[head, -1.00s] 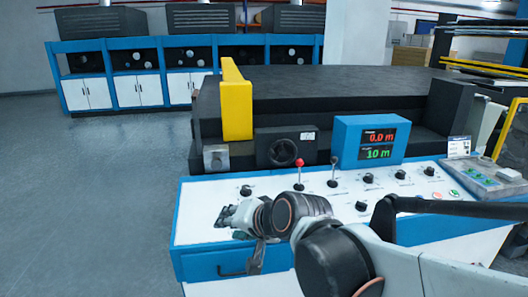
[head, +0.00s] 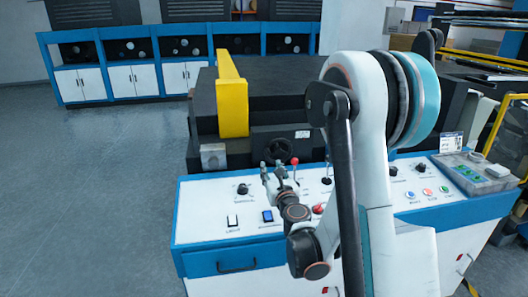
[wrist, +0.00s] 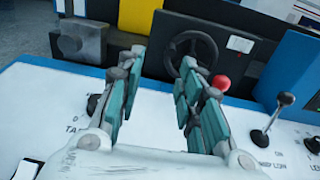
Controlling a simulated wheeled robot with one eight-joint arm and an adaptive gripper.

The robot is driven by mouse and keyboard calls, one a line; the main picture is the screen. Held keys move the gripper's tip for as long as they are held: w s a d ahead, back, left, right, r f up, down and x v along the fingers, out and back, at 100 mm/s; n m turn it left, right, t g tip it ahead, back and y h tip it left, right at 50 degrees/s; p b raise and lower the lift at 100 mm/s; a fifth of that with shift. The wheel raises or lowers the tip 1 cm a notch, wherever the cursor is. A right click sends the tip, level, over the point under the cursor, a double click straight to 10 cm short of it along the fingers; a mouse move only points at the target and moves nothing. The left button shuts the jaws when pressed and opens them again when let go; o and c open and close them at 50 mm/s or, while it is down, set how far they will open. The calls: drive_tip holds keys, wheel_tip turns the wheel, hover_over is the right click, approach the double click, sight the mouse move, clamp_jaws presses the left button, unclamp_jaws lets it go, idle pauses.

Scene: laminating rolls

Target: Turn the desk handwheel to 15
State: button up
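The desk handwheel (head: 279,148) is a black wheel with a rim and spokes on a dark box at the front of the machine. In the wrist view the handwheel (wrist: 191,52) is ahead of my gripper, slightly right of centre, with its lower rim partly behind the right finger. My gripper (head: 273,166) is just in front of and below the wheel in the head view. In the wrist view my gripper (wrist: 161,68) is open, its two teal-padded fingers apart with nothing between them. The fingers appear apart from the wheel. My arm hides the digital display.
A lever with a red ball (wrist: 221,83) stands close to the right finger. A black-knobbed lever (wrist: 285,100) is farther right. A yellow upright plate (head: 232,106) rises behind. The white desk (head: 200,215) bears several knobs and switches. Floor on the left is clear.

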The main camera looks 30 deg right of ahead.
sight(269, 152)
drive_tip(key=w+d, duration=0.2)
drive_tip(key=w, duration=0.2)
drive_tip(key=w+d+f+m, duration=0.1)
drive_tip(key=w, duration=0.3)
drive_tip(key=w+d+m+h, duration=0.1)
drive_tip(key=w+d, duration=0.1)
drive_tip(key=w, duration=0.3)
drive_tip(key=shift+d+f, duration=0.15)
drive_tip(key=shift+d, duration=0.15)
clamp_jaws()
